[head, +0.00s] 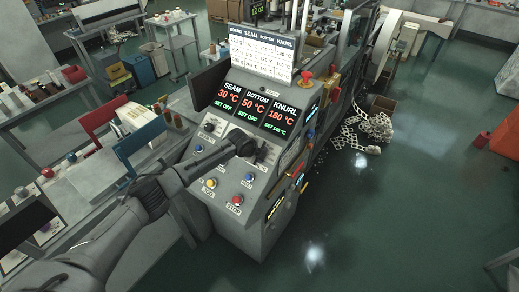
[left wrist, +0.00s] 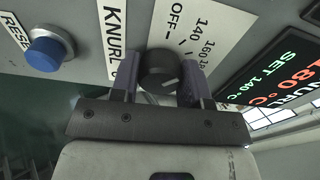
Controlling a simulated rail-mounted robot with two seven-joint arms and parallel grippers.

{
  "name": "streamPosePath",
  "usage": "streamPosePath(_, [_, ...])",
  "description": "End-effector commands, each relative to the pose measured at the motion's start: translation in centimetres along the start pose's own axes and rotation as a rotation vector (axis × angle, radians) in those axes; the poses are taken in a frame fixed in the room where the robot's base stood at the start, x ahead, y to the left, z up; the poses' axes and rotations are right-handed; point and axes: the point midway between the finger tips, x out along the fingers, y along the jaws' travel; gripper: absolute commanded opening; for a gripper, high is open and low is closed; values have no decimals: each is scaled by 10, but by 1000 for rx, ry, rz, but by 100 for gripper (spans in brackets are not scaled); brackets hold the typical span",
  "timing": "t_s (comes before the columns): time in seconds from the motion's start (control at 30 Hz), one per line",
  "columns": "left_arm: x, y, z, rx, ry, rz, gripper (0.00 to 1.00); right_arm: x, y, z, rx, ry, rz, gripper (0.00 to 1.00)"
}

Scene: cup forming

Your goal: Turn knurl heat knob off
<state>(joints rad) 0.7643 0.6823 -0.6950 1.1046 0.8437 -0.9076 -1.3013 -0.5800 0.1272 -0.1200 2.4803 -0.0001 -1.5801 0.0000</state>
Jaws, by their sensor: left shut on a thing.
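The knurl heat knob (left wrist: 157,70) is dark and round with a pale pointer mark. It shows in the left wrist view between the two fingers of my left gripper (left wrist: 156,66), which is shut on it. The scale plate (left wrist: 195,30) beside it reads OFF, 140, 160 and more. In the head view my left gripper (head: 245,145) reaches the sloped control panel and hides the knob. The knurl display (head: 281,114) reads 180 °C, SET 140 °C. My right gripper is not in view.
The seam display (head: 228,98) and bottom display (head: 250,106) both read SET OFF. A blue reset button (left wrist: 45,50) sits close to the knob. A red stop button (head: 237,200), a yellow button (head: 211,183) and a red emergency button (head: 306,75) are also on the machine.

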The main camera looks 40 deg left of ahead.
Motion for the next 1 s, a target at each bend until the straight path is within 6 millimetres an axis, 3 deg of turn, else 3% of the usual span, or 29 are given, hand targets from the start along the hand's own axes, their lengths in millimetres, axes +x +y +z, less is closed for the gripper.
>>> streamPosePath(0.5, [-1, 1, 0, -464, -2, -33, 18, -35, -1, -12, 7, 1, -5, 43])
streamPosePath(1.0, [0, 2, 0, -711, -2, -53, 18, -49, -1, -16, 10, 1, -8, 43])
